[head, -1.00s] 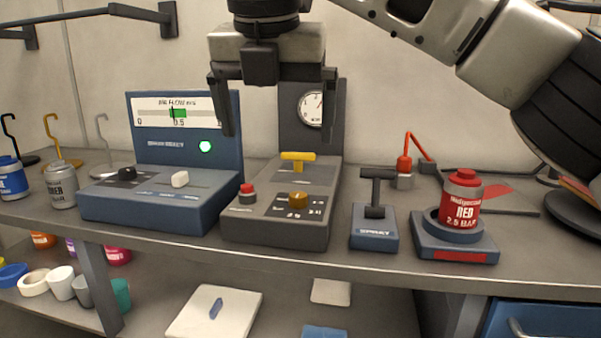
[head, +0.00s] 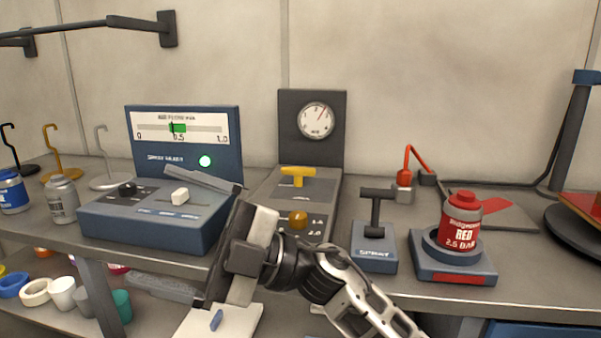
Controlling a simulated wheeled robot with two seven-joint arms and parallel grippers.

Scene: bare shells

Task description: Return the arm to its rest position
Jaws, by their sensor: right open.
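My right gripper (head: 205,238) is low in front of the bench edge, its arm coming in from the lower right. Its two fingers point left and are spread apart, with nothing between them. The upper finger overlaps the front of the blue meter box (head: 150,225) in the picture; I cannot tell whether it touches. My left gripper is not in view.
On the bench stand a T-handled spray block (head: 373,262), a red can (head: 462,222) in a blue holder (head: 425,262), and a red-tipped nozzle (head: 405,170). Cans and hooks stand at left. Cups and a white board (head: 235,325) are on the lower shelf.

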